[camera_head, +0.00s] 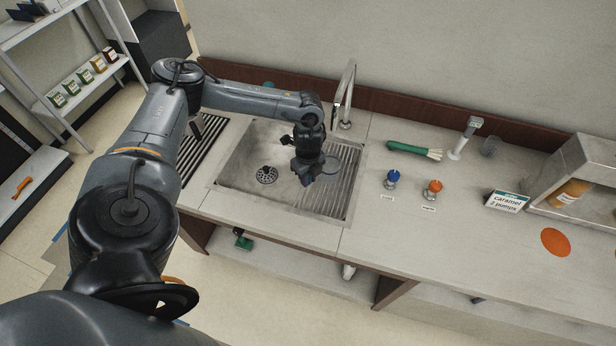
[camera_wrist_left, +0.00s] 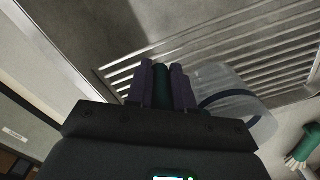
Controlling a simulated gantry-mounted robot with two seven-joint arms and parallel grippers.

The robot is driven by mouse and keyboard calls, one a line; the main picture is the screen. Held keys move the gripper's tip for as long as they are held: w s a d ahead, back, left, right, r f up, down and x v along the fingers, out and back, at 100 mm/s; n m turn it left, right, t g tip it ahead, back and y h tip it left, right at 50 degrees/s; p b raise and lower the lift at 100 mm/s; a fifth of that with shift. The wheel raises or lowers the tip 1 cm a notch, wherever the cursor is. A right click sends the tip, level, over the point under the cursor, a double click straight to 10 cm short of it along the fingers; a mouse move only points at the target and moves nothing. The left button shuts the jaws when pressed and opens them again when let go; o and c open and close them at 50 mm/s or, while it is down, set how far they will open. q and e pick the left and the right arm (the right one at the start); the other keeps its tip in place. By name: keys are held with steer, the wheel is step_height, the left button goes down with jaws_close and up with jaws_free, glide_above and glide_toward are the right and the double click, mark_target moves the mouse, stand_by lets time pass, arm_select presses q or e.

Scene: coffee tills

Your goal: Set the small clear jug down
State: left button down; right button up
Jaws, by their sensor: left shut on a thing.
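My left gripper (camera_head: 306,181) is over the sink, near the border of basin and ridged drainboard (camera_head: 346,180). In the left wrist view its two purple fingers (camera_wrist_left: 162,88) are shut on a dark green upright part, seemingly the handle of the small clear jug (camera_wrist_left: 228,84). The jug is see-through with a dark blue band and sits beside the fingers, over the ridges. In the head view the jug (camera_head: 331,165) shows faintly beside the gripper, partly hidden. I cannot tell whether it touches the drainboard. My right gripper is not in view.
The tap (camera_head: 346,95) stands behind the sink. To the right are a green brush (camera_head: 407,149), a blue-topped item (camera_head: 392,179), an orange-topped item (camera_head: 433,188) and a caramel sign (camera_head: 507,201).

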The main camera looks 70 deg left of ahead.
arm_select(q)
steer(key=shift+f+b, duration=0.3)
steer(key=shift+f, duration=0.35)
steer(key=c, duration=0.9)
jaws_free()
steer(key=shift+r, duration=0.1)
